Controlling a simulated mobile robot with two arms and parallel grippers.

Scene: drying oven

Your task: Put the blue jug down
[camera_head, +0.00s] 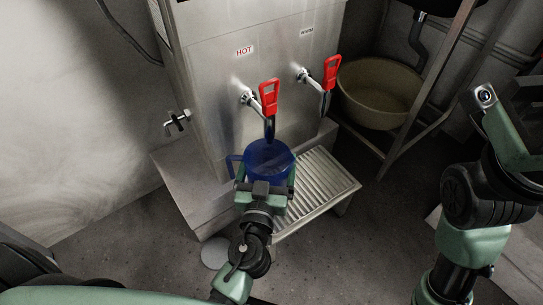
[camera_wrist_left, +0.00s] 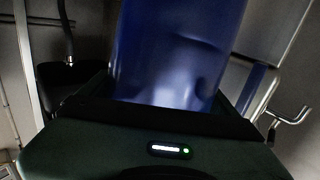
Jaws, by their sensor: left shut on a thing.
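The blue jug (camera_head: 268,156) is upright under the left tap of the steel water dispenser, over the left end of the slatted drip tray (camera_head: 318,186). I cannot tell whether its base touches the tray. My left gripper (camera_head: 265,186) is shut on the jug from the near side and hides its lower part. In the left wrist view the jug's blue wall (camera_wrist_left: 178,55) fills the middle, between the fingers, with its handle (camera_wrist_left: 250,88) to the right. My right arm shows at the right of the head view, but its fingers are not clearly visible.
The dispenser (camera_head: 215,85) has two taps with red handles (camera_head: 269,97), (camera_head: 331,72), the left one labelled HOT. A small side valve (camera_head: 177,122) sticks out at its left. A beige basin (camera_head: 380,93) stands in a metal frame at the right.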

